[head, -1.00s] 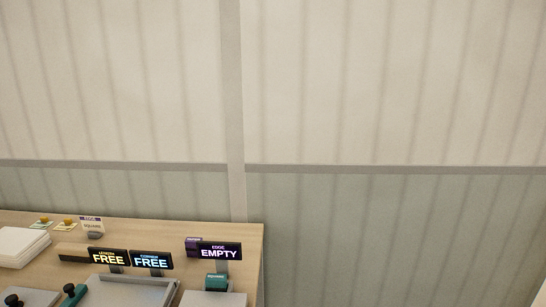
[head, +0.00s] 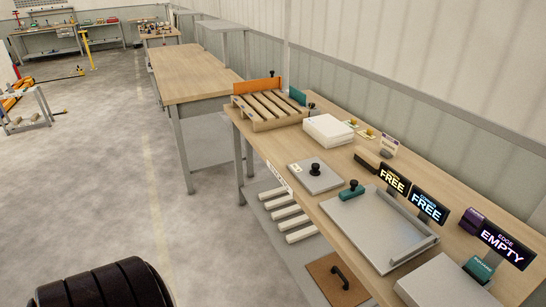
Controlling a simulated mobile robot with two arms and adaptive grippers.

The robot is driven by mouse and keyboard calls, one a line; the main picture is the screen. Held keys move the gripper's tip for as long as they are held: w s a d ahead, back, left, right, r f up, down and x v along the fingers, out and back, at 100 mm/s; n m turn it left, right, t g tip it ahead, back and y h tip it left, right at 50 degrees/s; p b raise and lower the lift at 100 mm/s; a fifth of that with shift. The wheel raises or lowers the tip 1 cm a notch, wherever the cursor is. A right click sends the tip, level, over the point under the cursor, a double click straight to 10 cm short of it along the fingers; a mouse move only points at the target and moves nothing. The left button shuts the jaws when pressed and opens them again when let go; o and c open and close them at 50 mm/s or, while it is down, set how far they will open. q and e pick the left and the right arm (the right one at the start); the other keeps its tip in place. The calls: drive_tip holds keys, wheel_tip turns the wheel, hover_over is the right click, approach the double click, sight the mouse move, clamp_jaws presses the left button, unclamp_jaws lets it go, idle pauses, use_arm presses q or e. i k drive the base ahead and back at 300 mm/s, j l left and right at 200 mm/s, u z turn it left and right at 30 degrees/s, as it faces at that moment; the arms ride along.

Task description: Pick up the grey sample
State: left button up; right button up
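In the head view, a small grey piece (head: 386,153) sits at the foot of a small white label card on the wooden workbench (head: 455,190). A grey square plate with a black knob (head: 315,178) lies near the bench's front edge. I cannot tell which of these, if either, is the grey sample. Neither of my grippers shows.
A grey tray (head: 428,243) lies beside lit signs reading FREE and EMPTY. A teal-handled tool (head: 352,191), a white stack (head: 328,131) and a wooden pallet (head: 268,112) are also on the bench. Another bench (head: 190,75) stands behind. The floor at left is mostly clear.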

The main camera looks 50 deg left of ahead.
sight(313, 174)
drive_tip(key=u, duration=1.15)
